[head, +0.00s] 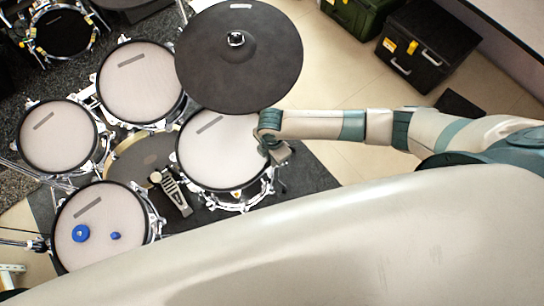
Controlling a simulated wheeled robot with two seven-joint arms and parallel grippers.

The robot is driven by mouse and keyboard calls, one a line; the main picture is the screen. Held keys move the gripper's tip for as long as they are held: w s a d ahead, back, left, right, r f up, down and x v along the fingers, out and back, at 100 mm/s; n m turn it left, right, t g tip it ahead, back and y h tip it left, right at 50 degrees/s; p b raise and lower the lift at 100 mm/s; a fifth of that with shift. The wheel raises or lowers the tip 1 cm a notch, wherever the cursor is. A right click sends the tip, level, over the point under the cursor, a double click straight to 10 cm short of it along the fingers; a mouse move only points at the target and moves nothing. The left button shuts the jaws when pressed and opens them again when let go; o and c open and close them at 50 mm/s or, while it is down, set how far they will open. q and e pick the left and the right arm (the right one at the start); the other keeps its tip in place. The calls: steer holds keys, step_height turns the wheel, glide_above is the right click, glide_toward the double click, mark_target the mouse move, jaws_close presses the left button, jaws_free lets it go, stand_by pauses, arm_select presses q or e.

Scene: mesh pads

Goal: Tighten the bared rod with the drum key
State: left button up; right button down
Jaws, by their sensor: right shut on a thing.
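My right gripper (279,154) is at the right rim of the mesh pad (222,150) right of the pedal, pointing down. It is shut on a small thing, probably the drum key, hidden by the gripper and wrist. The bared rod cannot be made out; the rim under the gripper is covered. Whether the key touches a rod cannot be told. A blue ring (80,233) and a smaller blue piece (115,236) lie apart on the lower-left mesh pad (95,208). My left gripper is not in view.
A dark cymbal pad (240,75) overhangs the back of the pad at my gripper. Other mesh pads (140,82) (57,138) stand left, with a pedal (172,190) between. A black case (425,52) and green case (355,12) stand back right. Floor between is clear.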

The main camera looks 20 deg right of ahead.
steer(key=shift+r+p, duration=0.1)
steer(key=shift+p, duration=0.2)
steer(key=m+p, duration=0.3)
steer(key=m, duration=0.1)
steer(key=m+p, duration=0.4)
steer(key=m, duration=0.1)
steer(key=shift+s+a+r+m, duration=0.1)
steer(key=shift+r+m, duration=0.1)
steer(key=shift+m, duration=0.1)
steer(key=shift+f+m, duration=0.15)
steer(key=shift+m, duration=0.45)
steer(key=shift+f+m, duration=0.15)
steer(key=shift+m, duration=0.55)
steer(key=m, duration=0.8)
steer(key=shift+a, duration=0.1)
steer(key=shift+n, duration=0.7)
steer(key=shift+r, duration=1.5)
